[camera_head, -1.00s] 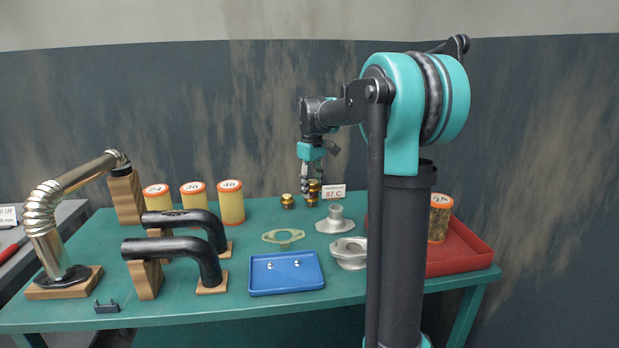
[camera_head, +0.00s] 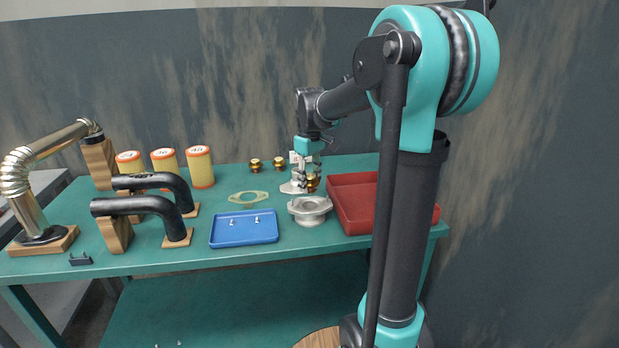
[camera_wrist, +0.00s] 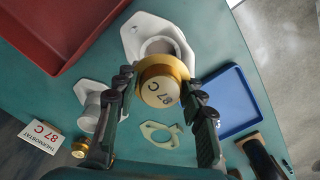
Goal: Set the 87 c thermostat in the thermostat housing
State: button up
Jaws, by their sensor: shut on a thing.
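My gripper (camera_head: 308,174) is shut on a brass thermostat (camera_wrist: 160,86), whose face reads 87 C in the wrist view. The held thermostat also shows in the head view (camera_head: 312,183), above the table. The grey thermostat housing (camera_head: 310,211) stands on the table in front of it, with a round opening. In the wrist view the housing (camera_wrist: 142,29) lies just beyond the thermostat, which hides part of it. The thermostat looks apart from the housing; the exact gap is unclear. A grey flanged piece (camera_head: 290,188) with a spout is partly hidden behind my gripper.
Two other brass thermostats (camera_head: 255,165) stand at the back. A flat gasket (camera_head: 247,197) and a blue tray (camera_head: 243,241) with small bolts lie left of the housing. A red tray (camera_head: 352,181) is close on its right. A THERMOSTAT 87 C sign (camera_wrist: 42,135) stands behind.

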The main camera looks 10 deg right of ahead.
send_over(310, 206)
jog(key=s, duration=0.2)
jog(key=shift+s+a+f, duration=0.1)
jog(key=shift+a+f, duration=0.05)
jog(key=shift+f, duration=1.35)
jog(key=shift+s+a+f, duration=0.1)
jog(key=shift+a+f, duration=0.05)
jog(key=shift+f, duration=1.3)
jog(key=shift+o, duration=0.2)
jog(key=shift+s+f, duration=0.25)
jog(key=shift+f, duration=0.35)
jog(key=shift+o, duration=1)
jog(key=shift+w+f, duration=0.1)
jog(key=shift+f, duration=0.2)
jog(key=shift+w+f, duration=0.1)
jog(key=shift+f, duration=0.1)
grip_shut()
jog(key=shift+w+d+f, duration=0.1)
jog(key=shift+d+f, duration=0.05)
jog(key=shift+f, duration=0.35)
jog(key=shift+w+f, duration=0.1)
jog(key=shift+f, duration=0.15)
jog(key=shift+w+d+f, duration=0.15)
jog(key=shift+d+f, duration=0.1)
jog(key=shift+f, duration=0.5)
jog(key=shift+w+d+f, duration=0.1)
jog(key=shift+d+f, duration=0.15)
jog(key=shift+f, duration=0.45)
